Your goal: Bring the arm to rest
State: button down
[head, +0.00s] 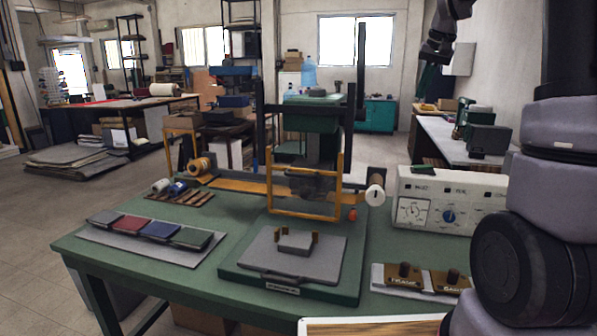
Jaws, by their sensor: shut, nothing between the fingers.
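My arm (540,200) rises along the right side of the view, and its upper part leaves the top edge. My gripper (432,60) hangs at the top right, dark and pointing down, high above the table and apart from everything on it. It is small in the view; its fingers are together and empty. Several velvet-like covers in grey, red, blue and green (190,237) lie in a row on a grey board (130,243) at the left of the green table (225,208).
A press with a grey plate (325,262) stands mid-table, with a yellow frame (305,213) behind. A white control box (432,220) stands at right, behind two brown-topped blocks (405,277). Spools (200,166) lie at the back left.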

jog(key=s+a+r+t, duration=0.1)
jog(key=s+a+r, duration=0.15)
jog(key=s, duration=0.55)
jog(key=s+a+r+t, duration=0.1)
jog(key=s+a, duration=0.3)
jog(key=s, duration=0.4)
jog(key=s+a+f, duration=0.2)
jog(key=s, duration=0.5)
jog(key=s+a+f+t+y, duration=0.1)
jog(key=s+a+f, duration=0.1)
jog(key=s, duration=0.5)
jog(key=shift+s+f, duration=0.3)
jog(key=shift+f, duration=0.5)
